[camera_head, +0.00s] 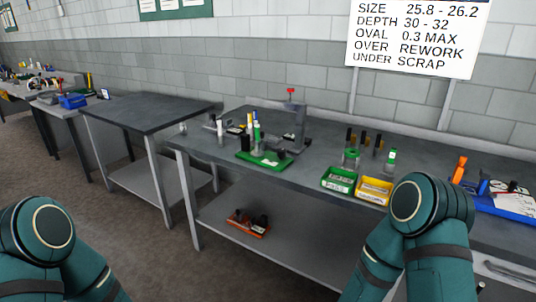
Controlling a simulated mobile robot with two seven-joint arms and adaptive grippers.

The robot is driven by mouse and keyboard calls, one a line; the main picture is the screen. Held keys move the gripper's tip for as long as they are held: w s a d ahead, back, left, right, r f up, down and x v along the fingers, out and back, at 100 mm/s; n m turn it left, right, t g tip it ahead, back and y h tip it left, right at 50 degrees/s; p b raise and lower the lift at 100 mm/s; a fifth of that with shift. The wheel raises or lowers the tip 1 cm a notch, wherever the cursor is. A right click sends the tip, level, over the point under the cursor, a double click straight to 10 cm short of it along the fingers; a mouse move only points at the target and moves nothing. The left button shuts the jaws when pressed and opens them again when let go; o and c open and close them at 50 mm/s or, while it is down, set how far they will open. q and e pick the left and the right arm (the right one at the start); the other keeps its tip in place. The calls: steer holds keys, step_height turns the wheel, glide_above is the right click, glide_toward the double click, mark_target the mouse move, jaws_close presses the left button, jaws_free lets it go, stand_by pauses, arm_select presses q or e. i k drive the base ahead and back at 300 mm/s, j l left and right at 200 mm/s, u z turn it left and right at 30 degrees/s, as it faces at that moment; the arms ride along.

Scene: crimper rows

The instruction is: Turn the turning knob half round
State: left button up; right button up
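No part can be made out for certain as the turning knob. A dark bench fixture (299,122) stands at the back of the grey workbench (225,145), with a small red top (291,91) on a thin upright. The fixture is too small to show whether this top is a knob or how it is turned. My teal left arm is at the lower left and my teal right arm at the lower right. Neither gripper shows in this view.
A green tray (247,155) with upright tools sits before the fixture. A green bin (338,181) and a yellow bin (373,191) stand to its right. An orange tray (247,226) lies on the lower shelf. The left table (150,112) is bare.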

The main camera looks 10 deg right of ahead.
mark_target(280, 152)
steer(key=i+j, duration=0.25)
steer(key=i, duration=0.25)
steer(key=i+j, duration=0.25)
steer(key=i, duration=0.3)
steer(key=l+z, duration=0.05)
